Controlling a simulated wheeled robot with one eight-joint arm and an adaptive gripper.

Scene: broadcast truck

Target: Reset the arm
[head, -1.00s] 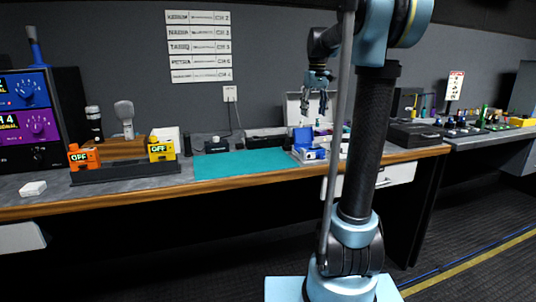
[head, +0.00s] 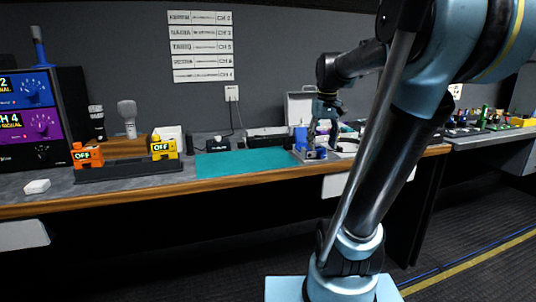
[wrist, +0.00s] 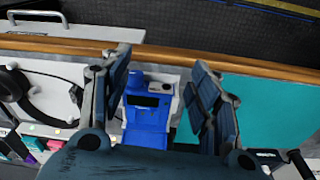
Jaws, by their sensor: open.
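My arm leans from its base toward the right and then reaches back left over the desk in the head view. My gripper (head: 318,140) hangs over the right part of the desk, at a small blue device (head: 301,138). In the wrist view my gripper (wrist: 164,90) is open, with a finger on each side of the blue device (wrist: 147,115). The device sits on a white-grey base (wrist: 175,83). Nothing is clearly held. In the head view my gripper partly covers the device, and I cannot tell whether the fingers touch it.
A teal mat (head: 240,164) lies bare left of the device. Orange (head: 87,156) and yellow (head: 164,148) boxes reading OFF stand on a black strip. A white open case (head: 300,104) is behind. Headphones (wrist: 18,90) lie beside the device. The desk has a wooden front edge (head: 130,198).

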